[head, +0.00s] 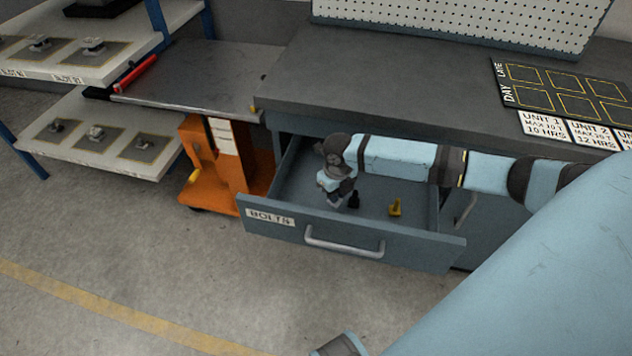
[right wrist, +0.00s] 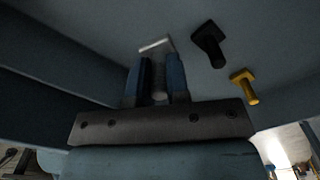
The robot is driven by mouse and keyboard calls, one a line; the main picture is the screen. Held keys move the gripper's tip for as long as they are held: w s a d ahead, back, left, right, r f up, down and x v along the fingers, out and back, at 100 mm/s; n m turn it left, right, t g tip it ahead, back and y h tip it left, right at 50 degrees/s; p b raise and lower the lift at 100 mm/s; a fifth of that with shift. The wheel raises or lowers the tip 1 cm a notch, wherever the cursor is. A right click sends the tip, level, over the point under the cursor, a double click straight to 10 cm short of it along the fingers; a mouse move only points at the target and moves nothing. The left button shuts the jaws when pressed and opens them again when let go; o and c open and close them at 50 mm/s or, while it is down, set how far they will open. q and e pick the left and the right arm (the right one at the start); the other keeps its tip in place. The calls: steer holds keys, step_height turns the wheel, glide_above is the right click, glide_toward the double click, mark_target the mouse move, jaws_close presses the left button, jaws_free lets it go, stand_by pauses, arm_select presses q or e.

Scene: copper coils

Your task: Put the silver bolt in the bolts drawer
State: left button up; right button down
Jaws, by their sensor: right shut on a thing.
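The bolts drawer (head: 350,239) is pulled open under the grey workbench, its front labelled BOLTS. My right gripper (head: 335,202) reaches down into the left part of the drawer. In the right wrist view its blue fingers (right wrist: 158,80) are shut on the silver bolt (right wrist: 155,45), whose pale head shows beyond the fingertips and whose shank lies between them. Whether the bolt touches the drawer floor I cannot tell. In the head view the bolt is hard to make out against the gripper. My left gripper is not in view.
A black bolt (right wrist: 209,42) and a yellow bolt (right wrist: 245,85) lie in the drawer beside the gripper, the black one nearer. The drawer walls surround the gripper. An orange cart (head: 215,165) stands left of the drawer, and shelves (head: 95,130) are farther left.

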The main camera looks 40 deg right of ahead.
step_height(320, 180, down, 2)
steer(key=shift+f, duration=0.25)
steer(key=w, duration=0.2)
steer(key=w+a+b, duration=0.1)
steer(key=shift+w+f, duration=0.25)
steer(key=shift+w, duration=0.05)
steer(key=shift+w+a, duration=0.15)
steer(key=shift+w, duration=0.4)
steer(key=w, duration=0.1)
steer(key=w+b, duration=0.1)
steer(key=w, duration=0.1)
steer(key=shift+a+f, duration=0.3)
steer(key=shift+a, duration=0.1)
steer(key=shift+d+f, duration=0.1)
steer(key=shift+f, duration=0.1)
steer(key=shift+f, duration=0.1)
steer(key=c, duration=1.1)
jaws_free()
